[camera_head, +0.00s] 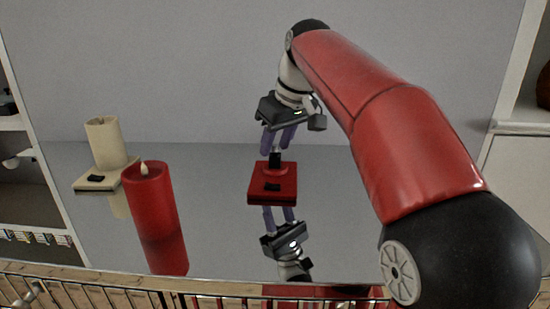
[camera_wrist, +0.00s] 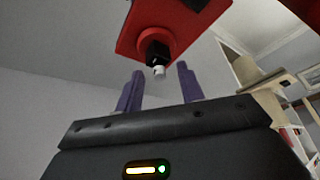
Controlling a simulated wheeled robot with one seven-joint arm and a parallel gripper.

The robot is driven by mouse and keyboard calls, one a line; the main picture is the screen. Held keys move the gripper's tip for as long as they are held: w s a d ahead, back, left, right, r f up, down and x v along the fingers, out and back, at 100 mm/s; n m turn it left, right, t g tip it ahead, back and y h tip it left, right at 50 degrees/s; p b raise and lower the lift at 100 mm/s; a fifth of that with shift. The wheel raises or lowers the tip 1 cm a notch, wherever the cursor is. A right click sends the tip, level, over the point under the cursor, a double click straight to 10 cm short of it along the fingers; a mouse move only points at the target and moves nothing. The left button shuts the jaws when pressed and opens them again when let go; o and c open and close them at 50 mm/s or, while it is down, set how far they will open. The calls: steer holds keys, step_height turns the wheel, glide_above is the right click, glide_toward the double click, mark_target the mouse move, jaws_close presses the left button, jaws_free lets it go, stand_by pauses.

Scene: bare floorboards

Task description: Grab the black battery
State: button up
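The black battery (camera_head: 275,158) stands upright on a red block (camera_head: 287,184) on the glossy table. In the wrist view the battery (camera_wrist: 156,52) is black with a whitish tip and projects from a round seat on the red block (camera_wrist: 140,32). My gripper (camera_head: 276,146) is just above it, pointing down, its purple fingers apart and empty. In the wrist view the gripper (camera_wrist: 160,84) has one finger to either side of the battery's line, and the tip shows near fingertip level. I cannot tell whether the fingers overlap the battery's top.
A red candle (camera_head: 158,215) stands at the front left of the mirror-like table (camera_head: 215,225). Behind it a cream candle (camera_head: 106,143) stands on a cream block (camera_head: 92,183). The table reflects them and my gripper. Table to the right of the red block looks clear, partly hidden by my arm.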

steer(key=shift+c, duration=0.5)
jaws_close()
steer(key=shift+r, duration=0.1)
